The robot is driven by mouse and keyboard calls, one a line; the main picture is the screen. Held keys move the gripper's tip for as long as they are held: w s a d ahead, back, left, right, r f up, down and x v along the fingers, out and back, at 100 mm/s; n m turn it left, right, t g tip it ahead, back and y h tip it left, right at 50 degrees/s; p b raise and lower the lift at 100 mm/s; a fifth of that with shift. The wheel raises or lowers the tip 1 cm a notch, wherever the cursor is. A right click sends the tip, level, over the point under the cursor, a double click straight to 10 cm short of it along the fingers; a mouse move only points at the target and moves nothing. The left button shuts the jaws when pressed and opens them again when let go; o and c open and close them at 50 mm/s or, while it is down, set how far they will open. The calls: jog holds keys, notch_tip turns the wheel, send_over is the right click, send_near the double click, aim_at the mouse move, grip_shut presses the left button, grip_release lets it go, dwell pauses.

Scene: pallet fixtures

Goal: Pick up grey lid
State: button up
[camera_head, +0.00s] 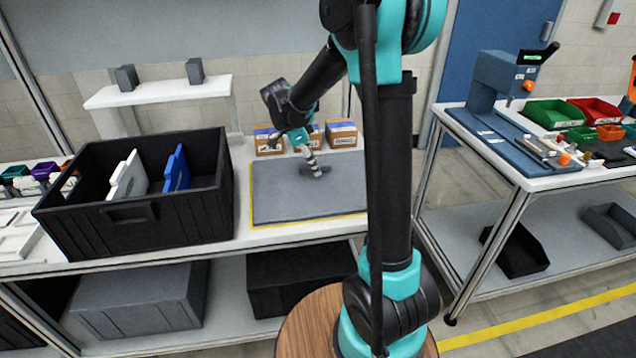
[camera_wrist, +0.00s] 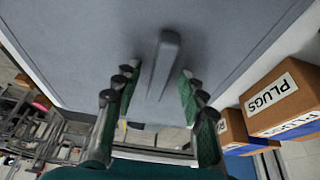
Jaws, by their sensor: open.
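The grey lid (camera_head: 285,200) is a flat rectangular plate lying on the white table, with a yellow edge showing along its left and front sides. It fills most of the wrist view (camera_wrist: 80,45). A raised grey bar handle (camera_wrist: 167,50) stands near its middle. My gripper (camera_head: 316,172) is over the lid at the handle, pointing down. In the wrist view its open fingers (camera_wrist: 158,78) are on either side of the handle, with gaps visible between the fingers and the bar. The fingertips' exact height against the handle is hard to tell.
A black crate (camera_head: 95,235) with a white panel (camera_head: 128,178) and a blue panel (camera_head: 177,170) stands left of the lid. Several cardboard boxes (camera_head: 342,134) line its back edge, near my gripper. A white shelf (camera_head: 160,92) stands behind. Another bench (camera_head: 530,180) is at right.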

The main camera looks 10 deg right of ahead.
jog(key=shift+f, duration=0.15)
jog(key=shift+c, duration=0.4)
grip_shut()
